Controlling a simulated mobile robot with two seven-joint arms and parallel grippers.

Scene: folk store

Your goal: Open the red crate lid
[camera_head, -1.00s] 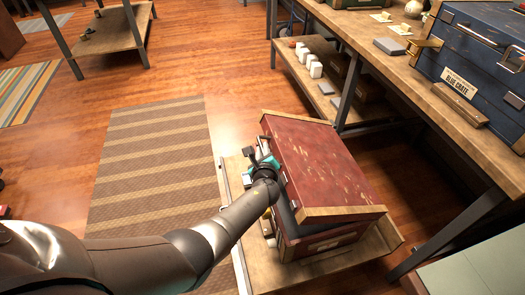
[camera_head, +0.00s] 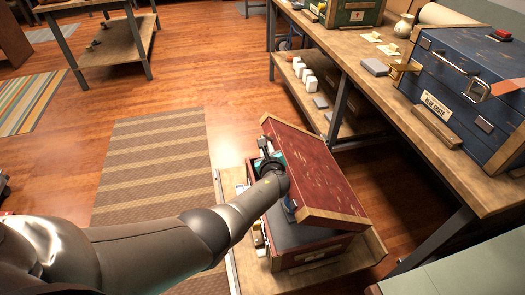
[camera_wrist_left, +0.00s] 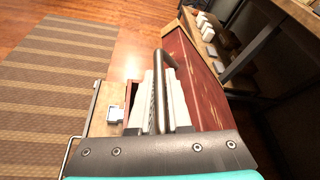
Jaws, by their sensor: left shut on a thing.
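The red crate's lid (camera_head: 318,165) is partly raised and tilted, with a gap at its near end above the crate body (camera_head: 318,256). Its red face also shows in the left wrist view (camera_wrist_left: 198,85). My left gripper (camera_head: 264,165) is at the lid's left edge, partly hidden by my own wrist. In the left wrist view, a grey metal handle (camera_wrist_left: 172,88) runs between the gripper's pale fingers, and the gripper is shut on it. Inside the gap the crate looks dark. My right gripper is not in view.
The red crate rests on a low wooden cart (camera_head: 362,262). A wooden workbench (camera_head: 408,118) with a blue crate (camera_head: 462,82) and a green crate (camera_head: 352,12) stands close on the right. A striped rug (camera_head: 150,165) lies on open floor to the left.

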